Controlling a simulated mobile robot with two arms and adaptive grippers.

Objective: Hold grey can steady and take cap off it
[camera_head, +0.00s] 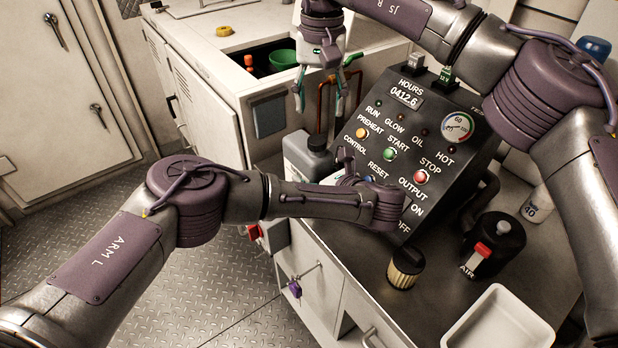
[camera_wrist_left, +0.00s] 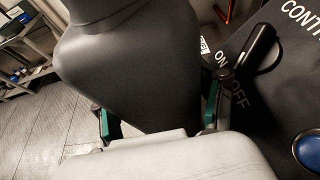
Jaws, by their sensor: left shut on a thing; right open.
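In the left wrist view, the can's smooth dark body (camera_wrist_left: 130,75) fills the upper middle. My left gripper (camera_wrist_left: 158,120) has its green-padded fingers on either side of the can and is shut on it. In the head view my left wrist and forearm hide much of that grasp and part of the can. My right gripper (camera_head: 320,105) is open and empty above the cap, fingers pointing down, apart from it.
The black control panel (camera_head: 410,150) stands close to the right of the can. An air canister (camera_head: 495,245), a small brass-coloured filter (camera_head: 404,268) and a white tray (camera_head: 500,325) are on the counter at right. A white cabinet (camera_head: 205,100) stands behind at left.

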